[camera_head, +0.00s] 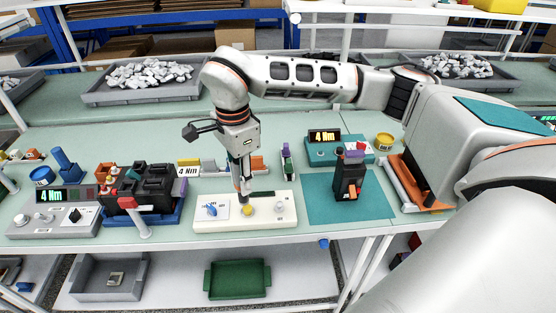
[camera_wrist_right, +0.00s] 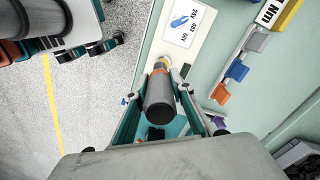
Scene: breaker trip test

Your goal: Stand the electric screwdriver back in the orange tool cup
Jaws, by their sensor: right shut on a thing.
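My right gripper (camera_head: 243,190) points down over the white panel (camera_head: 275,217) on the bench. In the right wrist view its teal fingers (camera_wrist_right: 160,125) are shut on a dark grey cylinder with an orange band, which I take to be the electric screwdriver (camera_wrist_right: 160,103). Its far end points at the panel, close to a yellow button (camera_head: 247,210); I cannot tell whether they touch. An orange holder (camera_head: 397,170) stands at the right, partly hidden by my right arm. I cannot tell whether it is the tool cup. My left gripper is out of view.
A black breaker (camera_head: 348,180) stands on a teal mat (camera_head: 318,209) right of the panel. A black fixture (camera_head: 150,190) on a blue base and a grey meter box (camera_head: 55,220) stand left. Small bins (camera_wrist_right: 220,93) line up behind. Grey trays (camera_head: 105,98) lie at the back.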

